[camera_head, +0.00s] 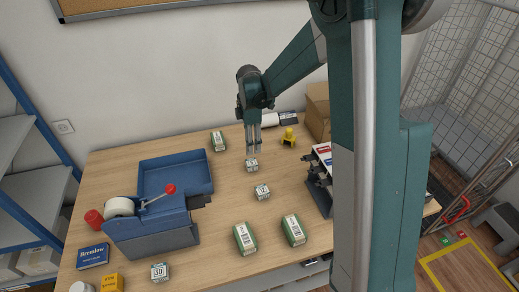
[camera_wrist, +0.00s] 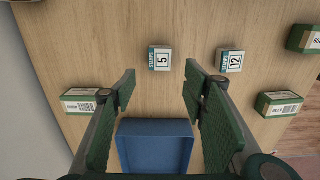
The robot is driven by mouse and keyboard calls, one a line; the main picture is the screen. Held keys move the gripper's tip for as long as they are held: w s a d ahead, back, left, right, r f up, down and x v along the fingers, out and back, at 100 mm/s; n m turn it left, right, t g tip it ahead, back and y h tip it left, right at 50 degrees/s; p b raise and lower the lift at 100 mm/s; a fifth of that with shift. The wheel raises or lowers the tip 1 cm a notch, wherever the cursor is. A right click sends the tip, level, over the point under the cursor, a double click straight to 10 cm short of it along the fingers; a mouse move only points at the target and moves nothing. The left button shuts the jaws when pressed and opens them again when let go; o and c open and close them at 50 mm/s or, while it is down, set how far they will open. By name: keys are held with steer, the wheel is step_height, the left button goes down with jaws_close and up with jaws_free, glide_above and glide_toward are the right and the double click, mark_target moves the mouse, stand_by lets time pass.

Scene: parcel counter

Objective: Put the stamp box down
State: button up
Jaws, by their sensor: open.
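Several small white-and-teal stamp boxes with printed numbers are on the wooden counter. The stamp box marked 5 (camera_wrist: 160,59) lies just beyond my fingertips in the wrist view, in line with the gap between them; the head view shows it (camera_head: 252,166) on the counter below my gripper (camera_head: 253,152). My gripper (camera_wrist: 160,75) is open, with nothing between its fingers. The stamp box marked 12 (camera_wrist: 230,62) sits beside it, nearer the front in the head view (camera_head: 262,192). Another, marked 30 (camera_head: 160,272), is at the front left. Whether my fingertips touch the 5 box is not clear.
A blue tray (camera_head: 203,178) stands left of my gripper, behind a tape dispenser (camera_head: 150,238). Green-and-white boxes lie at the back (camera_head: 218,141) and front (camera_head: 245,238). A yellow object (camera_head: 289,137) and cardboard box (camera_head: 317,112) are back right. The counter's middle is mostly clear.

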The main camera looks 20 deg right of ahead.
steer(key=s+r+m+t, duration=0.3)
steer(key=s+r+m, duration=0.5)
steer(key=s+r, duration=0.8)
steer(key=s+d+r+m+t, duration=0.1)
steer(key=s+m+t, duration=0.3)
steer(key=s+m, duration=0.6)
steer(key=s+r, duration=0.1)
steer(key=s, duration=0.8)
steer(key=shift+o, duration=0.4)
stand_by(1.1)
